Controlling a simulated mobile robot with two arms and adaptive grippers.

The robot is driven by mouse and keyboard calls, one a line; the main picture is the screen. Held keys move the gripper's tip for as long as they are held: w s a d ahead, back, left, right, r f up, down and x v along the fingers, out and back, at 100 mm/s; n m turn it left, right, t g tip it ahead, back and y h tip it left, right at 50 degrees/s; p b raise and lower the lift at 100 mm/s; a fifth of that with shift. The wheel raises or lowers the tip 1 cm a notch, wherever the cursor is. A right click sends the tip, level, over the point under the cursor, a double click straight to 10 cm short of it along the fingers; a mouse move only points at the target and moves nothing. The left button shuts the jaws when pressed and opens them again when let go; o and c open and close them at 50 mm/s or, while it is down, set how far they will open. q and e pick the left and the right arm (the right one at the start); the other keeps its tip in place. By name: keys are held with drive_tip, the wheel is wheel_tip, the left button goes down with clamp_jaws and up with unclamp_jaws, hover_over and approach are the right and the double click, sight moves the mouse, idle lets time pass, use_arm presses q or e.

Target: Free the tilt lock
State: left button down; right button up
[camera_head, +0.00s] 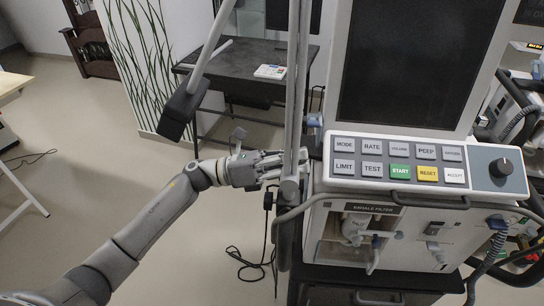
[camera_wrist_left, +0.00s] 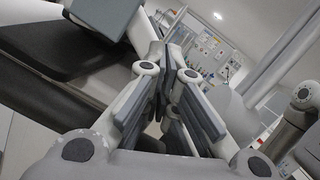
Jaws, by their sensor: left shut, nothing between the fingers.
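The ventilator has a dark screen (camera_head: 418,60) above a button panel (camera_head: 398,160). I cannot make out a part that is clearly the tilt lock; it may be hidden behind the screen housing or the pole. My left gripper (camera_head: 280,166) is at the ventilator's left side, below the screen's lower left corner, with its fingertips close to the upright grey pole (camera_head: 294,100). Whether they touch it, I cannot tell. In the left wrist view the gripper (camera_wrist_left: 172,52) has its fingers together with nothing seen between them. My right gripper is not in view.
A slanted grey arm with a dark block (camera_head: 183,108) hangs above my left forearm. A dark desk (camera_head: 250,72) stands behind. A black cable (camera_head: 252,262) lies on the floor below the gripper. More equipment (camera_head: 520,110) crowds the right; floor at left is open.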

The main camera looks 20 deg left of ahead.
sight(314, 121)
use_arm(q)
drive_tip(key=shift+w+d+r+p, duration=0.1)
drive_tip(key=shift+w+r+p, duration=0.2)
drive_tip(key=shift+r, duration=0.3)
drive_tip(key=shift+w+a+r+p, duration=0.1)
drive_tip(key=shift+w+r+p, duration=0.15)
drive_tip(key=shift+r, duration=0.4)
drive_tip(key=shift+w+d+r+p, duration=0.1)
drive_tip(key=shift+w+r+p, duration=0.2)
drive_tip(key=shift+r, duration=0.3)
drive_tip(key=shift+r+n+t, duration=0.3)
drive_tip(key=shift+r+n, duration=0.5)
drive_tip(key=shift+r, duration=0.05)
